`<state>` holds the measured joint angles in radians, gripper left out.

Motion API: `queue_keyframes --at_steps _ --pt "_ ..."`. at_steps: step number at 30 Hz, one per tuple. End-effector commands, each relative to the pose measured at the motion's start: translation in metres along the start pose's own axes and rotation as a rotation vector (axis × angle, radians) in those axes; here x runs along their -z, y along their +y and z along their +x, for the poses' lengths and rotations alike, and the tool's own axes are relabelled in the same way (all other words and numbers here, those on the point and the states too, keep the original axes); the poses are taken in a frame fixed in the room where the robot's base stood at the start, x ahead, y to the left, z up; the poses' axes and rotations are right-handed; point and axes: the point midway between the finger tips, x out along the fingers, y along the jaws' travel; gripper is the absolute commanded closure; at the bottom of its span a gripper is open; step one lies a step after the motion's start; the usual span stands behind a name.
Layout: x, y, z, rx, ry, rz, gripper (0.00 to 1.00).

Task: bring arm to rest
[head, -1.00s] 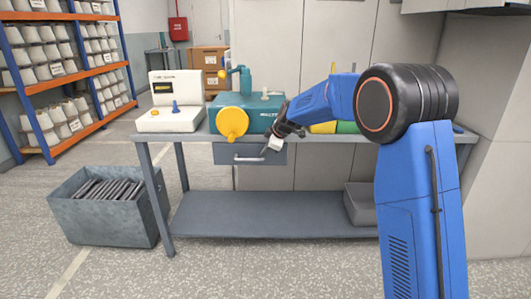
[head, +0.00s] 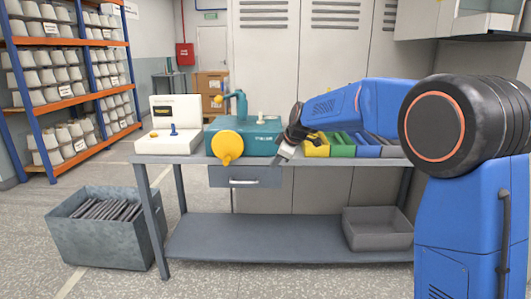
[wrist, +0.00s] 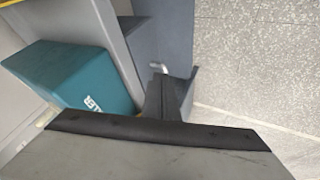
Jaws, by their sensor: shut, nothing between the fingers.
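My blue arm reaches in from the right in the head view and ends in my dark gripper (head: 284,154), which is shut and empty. The gripper points down near the front edge of the workbench (head: 190,160), just right of the teal machine (head: 262,138) with its yellow knob. It looks clear of the machine. In the wrist view the teal machine (wrist: 85,80) is at the left, and a drawer handle (wrist: 158,67) shows near the middle.
Yellow, green and blue bins (head: 342,146) stand behind my arm on the bench. A white device (head: 176,120) is at the bench's left. A drawer (head: 230,178) is under the top. A grey crate (head: 75,235) stands on the floor left; a tray (head: 378,236) sits on the shelf.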

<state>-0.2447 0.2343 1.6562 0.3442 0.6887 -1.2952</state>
Motion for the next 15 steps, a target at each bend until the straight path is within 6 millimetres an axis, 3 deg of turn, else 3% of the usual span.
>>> queue_keyframes --at_steps 1,6,15 --pt "-0.008 -0.007 -0.019 -0.004 -0.007 0.032 1.00" --pt "-0.040 -0.039 -0.072 -0.008 -0.042 0.164 1.00" --pt "-0.099 -0.107 -0.153 -0.027 -0.106 0.399 1.00"
